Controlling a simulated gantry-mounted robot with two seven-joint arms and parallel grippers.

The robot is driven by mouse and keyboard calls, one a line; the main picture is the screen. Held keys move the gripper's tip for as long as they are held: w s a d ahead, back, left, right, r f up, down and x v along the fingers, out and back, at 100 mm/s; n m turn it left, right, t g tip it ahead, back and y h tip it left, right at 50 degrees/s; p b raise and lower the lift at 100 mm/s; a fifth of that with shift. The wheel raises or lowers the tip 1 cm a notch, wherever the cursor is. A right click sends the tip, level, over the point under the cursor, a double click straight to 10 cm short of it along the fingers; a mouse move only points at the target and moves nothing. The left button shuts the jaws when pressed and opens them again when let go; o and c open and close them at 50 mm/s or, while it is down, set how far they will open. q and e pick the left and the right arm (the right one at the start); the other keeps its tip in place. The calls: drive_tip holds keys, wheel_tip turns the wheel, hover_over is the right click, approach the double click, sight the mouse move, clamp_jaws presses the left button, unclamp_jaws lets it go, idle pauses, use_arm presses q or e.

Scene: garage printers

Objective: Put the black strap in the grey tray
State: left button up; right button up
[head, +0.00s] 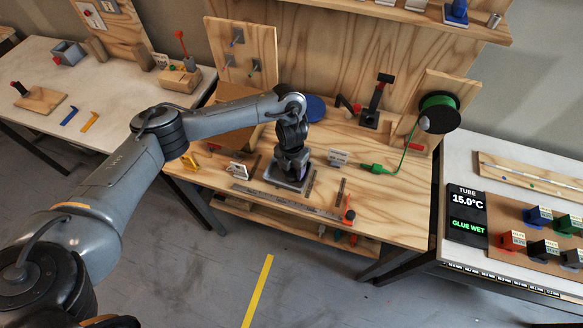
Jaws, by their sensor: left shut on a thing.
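My left gripper (292,170) points straight down over the wooden workbench in the middle of the head view. It is shut on a dark thing that looks like the black strap, mostly hidden by the gripper itself. A small grey tray (283,184) lies directly below the fingers, partly covered by them. I cannot tell whether the held thing touches the tray. My right gripper is not in view.
Dark flat strips (341,191) and a long ruler-like strip (285,203) lie near the tray. A red-topped tool (349,215) is at the bench's front edge. A blue disc (315,108) is behind.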

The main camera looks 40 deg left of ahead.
use_arm(q)
drive_tip(key=shift+f, duration=0.2)
drive_tip(key=o, duration=0.8)
